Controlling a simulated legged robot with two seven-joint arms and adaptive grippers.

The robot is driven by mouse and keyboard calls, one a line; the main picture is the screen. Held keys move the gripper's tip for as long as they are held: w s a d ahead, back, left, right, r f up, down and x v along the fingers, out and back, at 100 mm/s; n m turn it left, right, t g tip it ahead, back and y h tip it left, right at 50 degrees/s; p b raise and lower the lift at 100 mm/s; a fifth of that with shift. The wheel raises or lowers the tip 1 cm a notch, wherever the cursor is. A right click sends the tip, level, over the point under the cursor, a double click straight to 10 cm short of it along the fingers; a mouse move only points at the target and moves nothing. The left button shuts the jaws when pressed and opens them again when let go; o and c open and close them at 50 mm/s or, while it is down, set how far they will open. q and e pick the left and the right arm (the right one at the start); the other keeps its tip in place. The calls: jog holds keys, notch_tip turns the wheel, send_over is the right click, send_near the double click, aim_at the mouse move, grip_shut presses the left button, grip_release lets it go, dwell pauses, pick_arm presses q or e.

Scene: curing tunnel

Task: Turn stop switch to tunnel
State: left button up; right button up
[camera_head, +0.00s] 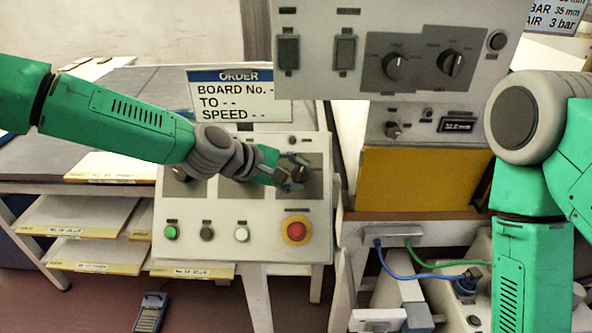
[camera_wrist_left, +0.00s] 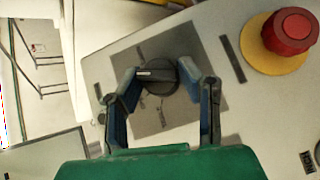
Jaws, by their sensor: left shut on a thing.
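A black rotary knob (camera_wrist_left: 159,86) with a pale pointer line sits on a dark grey plate (camera_wrist_left: 150,117) in the left wrist view. Its pointer is toward picture left there. My left gripper (camera_wrist_left: 163,74) has its blue-padded fingers on either side of the knob and is shut on it. In the head view my left gripper (camera_head: 290,176) is at the right-hand dark plate of the lower sloped panel (camera_head: 262,258) and hides most of the knob. The labels are too small to read. My right arm shows at the right, but its gripper is out of view.
A red stop button (camera_head: 296,229) on yellow sits below the gripper, beside white (camera_head: 241,234), dark (camera_head: 207,234) and green (camera_head: 170,232) buttons. An upper panel (camera_head: 390,22) has two more knobs. An order sign (camera_head: 238,98) stands behind my left forearm.

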dwell(0.5)
pick_arm(q)
jog(key=o, duration=1.1)
jog(key=shift+o, duration=0.2)
jog(key=shift+s+a+r, duration=0.15)
jog(key=shift+a+r, duration=0.05)
jog(key=v, duration=1.1)
jog(key=shift+a, duration=0.2)
jog(key=shift+d, duration=0.1)
